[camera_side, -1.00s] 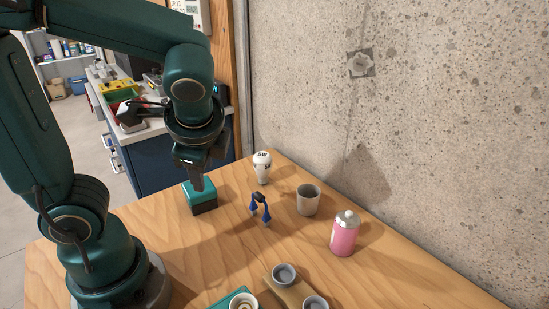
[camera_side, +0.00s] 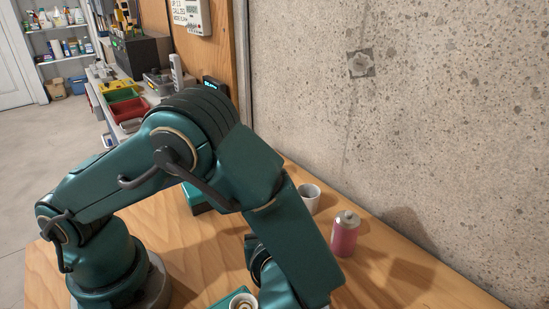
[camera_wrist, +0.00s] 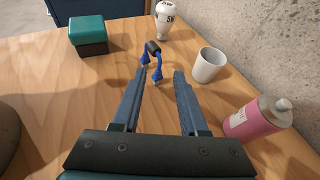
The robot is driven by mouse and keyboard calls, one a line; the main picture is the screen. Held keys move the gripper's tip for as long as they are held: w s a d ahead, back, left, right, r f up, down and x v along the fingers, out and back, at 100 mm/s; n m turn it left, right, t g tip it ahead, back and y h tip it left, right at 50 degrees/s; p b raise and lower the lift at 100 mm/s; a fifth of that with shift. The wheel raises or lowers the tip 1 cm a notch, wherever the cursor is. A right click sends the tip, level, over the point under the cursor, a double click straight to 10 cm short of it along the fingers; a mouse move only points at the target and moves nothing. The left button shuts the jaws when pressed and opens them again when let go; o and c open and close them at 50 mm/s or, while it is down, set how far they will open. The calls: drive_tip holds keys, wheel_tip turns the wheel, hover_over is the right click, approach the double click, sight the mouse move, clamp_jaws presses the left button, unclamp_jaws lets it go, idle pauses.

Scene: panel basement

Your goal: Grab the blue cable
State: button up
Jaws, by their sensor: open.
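The blue cable (camera_wrist: 157,70) shows in the wrist view as a small arch standing on the wooden table, with a dark piece at its top. My gripper (camera_wrist: 161,72) is open, its two fingers pointing toward the cable. The cable appears beyond or near the fingertips, closer to the left one in the picture; I cannot tell whether they touch. Nothing is between the fingers near their bases. In the side view my arm hides both the cable and my gripper.
A white cup (camera_wrist: 209,65) and a pink bottle (camera_wrist: 257,118) stand to the right, near the concrete wall. A teal and black box (camera_wrist: 89,36) is at the left. A white bulb (camera_wrist: 164,18) stands behind the cable. Bare table (camera_wrist: 60,90) lies at the left.

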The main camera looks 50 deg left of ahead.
drive_tip(key=shift+x, duration=2.05)
clamp_jaws()
